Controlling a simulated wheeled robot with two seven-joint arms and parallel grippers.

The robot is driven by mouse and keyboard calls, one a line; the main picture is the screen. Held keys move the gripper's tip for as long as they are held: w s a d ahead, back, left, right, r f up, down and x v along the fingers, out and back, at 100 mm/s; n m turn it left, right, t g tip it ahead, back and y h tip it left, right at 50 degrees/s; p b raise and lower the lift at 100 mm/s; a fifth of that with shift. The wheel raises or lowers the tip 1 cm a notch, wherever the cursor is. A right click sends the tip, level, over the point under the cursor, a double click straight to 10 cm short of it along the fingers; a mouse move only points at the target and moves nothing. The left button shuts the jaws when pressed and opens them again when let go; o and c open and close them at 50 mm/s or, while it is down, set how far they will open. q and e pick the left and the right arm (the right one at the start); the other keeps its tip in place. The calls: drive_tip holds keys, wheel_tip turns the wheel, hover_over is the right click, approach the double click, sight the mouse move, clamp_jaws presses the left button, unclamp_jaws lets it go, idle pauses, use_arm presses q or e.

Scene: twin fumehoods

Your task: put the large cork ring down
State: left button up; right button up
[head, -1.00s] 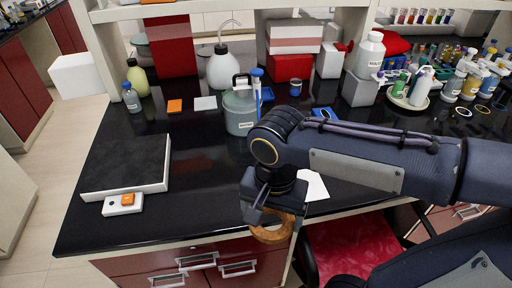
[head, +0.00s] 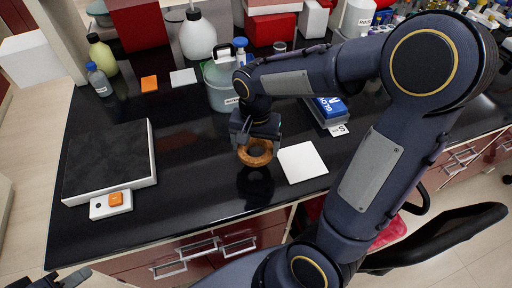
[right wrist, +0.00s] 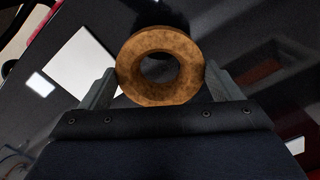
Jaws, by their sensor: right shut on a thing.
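The large cork ring (head: 256,160) is a brown ring with a round hole. My right gripper (head: 256,138) is shut on it and holds it over the black bench top (head: 195,185), left of a white square sheet. The ring's dark reflection shows on the bench below it. In the right wrist view the cork ring (right wrist: 130,78) sits between the two fingers of the right gripper (right wrist: 160,85). I cannot tell whether the ring touches the bench. A dark tip at the lower left of the head view appears to be my left gripper (head: 62,280); its jaws are unclear.
A white sheet (head: 302,162) lies right of the ring. A dark-topped slab (head: 110,165) and a white device with an orange button (head: 110,204) stand at left. A grey-green container (head: 218,88) stands behind. The bench between slab and ring is clear.

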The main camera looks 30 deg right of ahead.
drive_tip(key=shift+w+d+f, duration=0.3)
drive_tip(key=shift+w+f, duration=0.1)
drive_tip(key=shift+f, duration=0.2)
drive_tip(key=shift+w+d+f, duration=0.3)
drive_tip(key=shift+w+f, duration=0.05)
drive_tip(key=shift+f, duration=0.2)
wheel_tip(320, 180, down, 3)
drive_tip(key=shift+w+d+f, duration=0.1)
drive_tip(key=shift+f, duration=0.1)
drive_tip(key=shift+f, duration=0.2)
drive_tip(key=o, duration=0.8)
drive_tip(key=shift+r, duration=0.1)
drive_tip(key=shift+o, duration=0.2)
